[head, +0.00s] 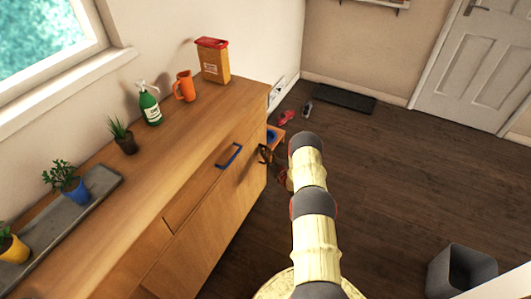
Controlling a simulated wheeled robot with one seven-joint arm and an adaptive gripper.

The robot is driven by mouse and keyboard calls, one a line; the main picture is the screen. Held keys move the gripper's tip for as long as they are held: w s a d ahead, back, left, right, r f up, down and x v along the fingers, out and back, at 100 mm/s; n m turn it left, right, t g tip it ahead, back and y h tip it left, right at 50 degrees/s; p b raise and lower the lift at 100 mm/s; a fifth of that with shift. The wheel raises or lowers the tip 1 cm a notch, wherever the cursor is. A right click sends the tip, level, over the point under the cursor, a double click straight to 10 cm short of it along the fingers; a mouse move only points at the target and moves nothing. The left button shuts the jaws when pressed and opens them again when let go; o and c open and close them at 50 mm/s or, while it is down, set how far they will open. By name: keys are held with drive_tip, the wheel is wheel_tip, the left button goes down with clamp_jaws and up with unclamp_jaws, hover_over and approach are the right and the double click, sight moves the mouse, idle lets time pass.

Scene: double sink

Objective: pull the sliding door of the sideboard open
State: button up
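The wooden sideboard (150,165) stands along the left wall, seen from above at an angle. Its front faces right, with a panel (203,230) visible below the top edge. A blue bar handle (229,156) sits high on the front, towards the far end. My cream arm with dark joints rises in front of the sideboard and bends away. A small dark shape by the far front edge looks like my gripper (265,154), apart from the blue handle. The arm partly hides that area, and the fingers are too small to read. Whether the door is shut is unclear.
A grey bin (462,270) stands at lower right. Shoes (307,107) and a dark mat (338,99) lie behind.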

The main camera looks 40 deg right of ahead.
clamp_jaws()
drive_tip(key=shift+a, duration=0.1)
idle(0.8)
